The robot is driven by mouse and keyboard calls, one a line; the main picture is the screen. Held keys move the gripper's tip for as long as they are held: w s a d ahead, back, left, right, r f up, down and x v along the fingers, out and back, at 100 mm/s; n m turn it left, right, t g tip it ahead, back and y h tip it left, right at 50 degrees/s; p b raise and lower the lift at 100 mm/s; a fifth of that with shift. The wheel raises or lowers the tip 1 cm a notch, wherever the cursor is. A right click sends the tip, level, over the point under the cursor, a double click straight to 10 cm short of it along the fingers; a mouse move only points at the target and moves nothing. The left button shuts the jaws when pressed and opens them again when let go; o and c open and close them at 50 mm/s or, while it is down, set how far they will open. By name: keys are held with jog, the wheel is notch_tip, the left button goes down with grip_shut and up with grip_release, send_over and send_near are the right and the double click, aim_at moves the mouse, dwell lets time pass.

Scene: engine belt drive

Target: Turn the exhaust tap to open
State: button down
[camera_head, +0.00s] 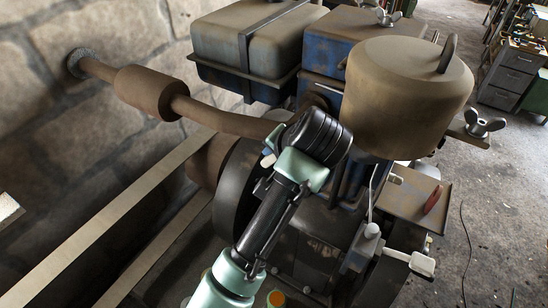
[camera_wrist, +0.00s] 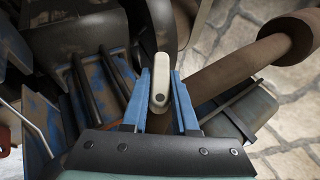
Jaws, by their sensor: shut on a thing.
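A cream lever handle (camera_wrist: 161,64), seemingly the exhaust tap's, stands between the blue fingers of my gripper (camera_wrist: 160,76) in the wrist view. My gripper is shut on it. The handle lies roughly in line with the fingers, and its rounded near end with a dark hole shows. The tap's body is hidden. The brown exhaust pipe (camera_head: 225,119) runs from the stone wall to the engine in the head view; it also shows in the wrist view (camera_wrist: 225,76).
A large brown canister (camera_head: 405,95) stands just right of my wrist. Box-shaped tanks (camera_head: 245,45) sit behind. The exhaust silencer (camera_head: 150,91) is at left near the wall. Another cream lever (camera_head: 421,264) and a red lever (camera_head: 432,199) are at right. Floor is open at far right.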

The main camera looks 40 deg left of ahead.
jog(key=y+b, duration=0.1)
jog(key=y, duration=0.1)
jog(key=m+y+b, duration=0.1)
jog(key=y+b, duration=0.1)
jog(key=f+y+b, duration=0.1)
jog(key=b, duration=0.1)
jog(key=shift+d+m+y, duration=0.3)
jog(key=shift+y, duration=0.1)
jog(key=t+y+b, duration=0.1)
jog(key=y+b, duration=0.1)
jog(key=b, duration=0.1)
jog(key=shift+f+m, duration=0.1)
jog(key=shift+m, duration=0.2)
jog(key=y+b, duration=0.2)
jog(key=shift+m+b, duration=0.3)
jog(key=shift+m, duration=0.1)
jog(key=shift+r+t+y+b, duration=0.25)
jog(key=shift+t+y+b, duration=0.05)
jog(key=c, duration=0.7)
grip_release()
jog(key=shift+a, duration=0.1)
